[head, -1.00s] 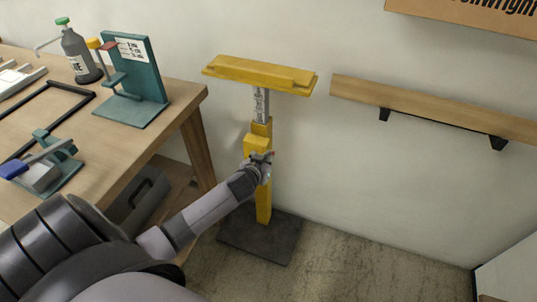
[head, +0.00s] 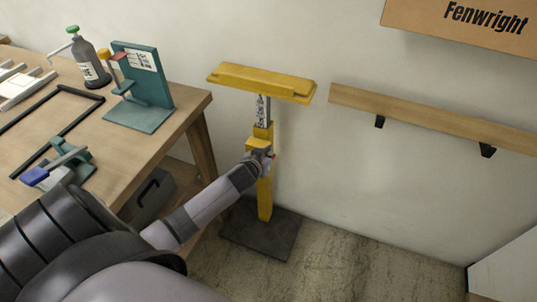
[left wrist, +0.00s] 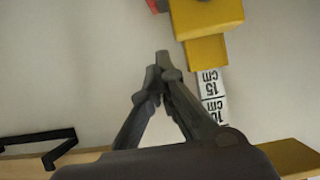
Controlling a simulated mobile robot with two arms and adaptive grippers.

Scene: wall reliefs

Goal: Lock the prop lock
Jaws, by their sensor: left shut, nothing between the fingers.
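The yellow prop stand (head: 264,200) stands upright on a dark base plate (head: 262,230), with a yellow top plate (head: 262,82) on a post with a printed scale (head: 262,110). In the left wrist view the scale (left wrist: 210,90) appears upside down beside the yellow collar (left wrist: 207,22). A small red part, perhaps the lock's lever, shows at the wrist view's top edge (left wrist: 157,5). My left gripper (head: 268,155) is shut and empty in front of the collar. Its closed fingertips (left wrist: 162,58) look apart from the collar. My right gripper is not in view.
A wooden workbench (head: 180,115) with a teal stand (head: 140,75), a grey bottle (head: 90,60) and a blue-handled clamp (head: 55,165) is at left. A wooden wall rail (head: 430,115) on black brackets runs to the right. The floor right of the base is clear.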

